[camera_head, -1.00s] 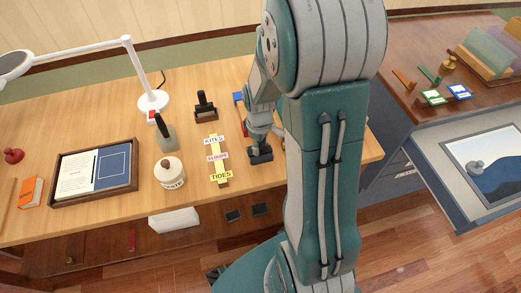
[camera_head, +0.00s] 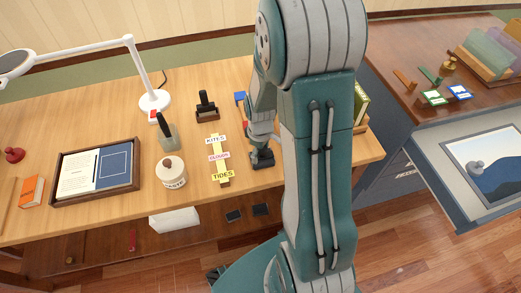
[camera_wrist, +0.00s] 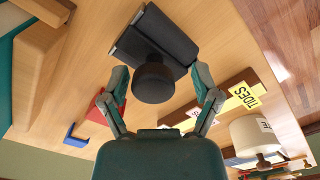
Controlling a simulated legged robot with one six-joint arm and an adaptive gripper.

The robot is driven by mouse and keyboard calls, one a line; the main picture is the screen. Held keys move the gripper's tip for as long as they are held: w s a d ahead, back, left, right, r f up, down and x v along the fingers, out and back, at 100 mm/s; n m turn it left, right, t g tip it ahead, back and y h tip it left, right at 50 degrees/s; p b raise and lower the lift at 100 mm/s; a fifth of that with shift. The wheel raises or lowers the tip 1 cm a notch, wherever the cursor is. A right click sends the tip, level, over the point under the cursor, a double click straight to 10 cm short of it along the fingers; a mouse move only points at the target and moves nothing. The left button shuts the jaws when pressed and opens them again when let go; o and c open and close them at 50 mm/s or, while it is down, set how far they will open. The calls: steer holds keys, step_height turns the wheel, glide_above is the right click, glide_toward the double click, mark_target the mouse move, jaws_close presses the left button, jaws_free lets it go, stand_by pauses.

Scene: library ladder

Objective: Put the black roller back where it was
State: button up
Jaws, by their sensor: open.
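A black block with a round black knob (camera_wrist: 153,82), which looks like the black roller, sits on the wooden desk. In the head view the black block (camera_head: 262,160) stands right of the word-card strip (camera_head: 219,160), near the desk's front. My gripper (camera_wrist: 157,84) is open, with one finger on each side of the knob; I cannot tell whether they touch it. In the head view my gripper (camera_head: 262,143) is low over the block, partly hidden by my arm. Another black-handled tool (camera_head: 206,103) stands farther back on the desk.
A white jar (camera_head: 171,173), a bottle with a black top (camera_head: 167,132) and a framed tray (camera_head: 55,198) stand to the left. A red piece (camera_wrist: 112,97) and a blue bracket (camera_wrist: 75,137) lie close to my gripper. A wooden block (camera_wrist: 42,75) is nearby.

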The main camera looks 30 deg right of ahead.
step_height(320, 180, up, 12)
steer(key=s+a+r+m+t, duration=0.5)
steer(key=s+a+r, duration=0.5)
steer(key=s+r, duration=0.2)
step_height(320, 180, up, 3)
steer(key=shift+s+a+f+m+t, duration=0.2)
steer(key=shift+s+a+m+t, duration=0.1)
steer(key=shift+s+m, duration=0.1)
steer(key=shift+w, duration=0.1)
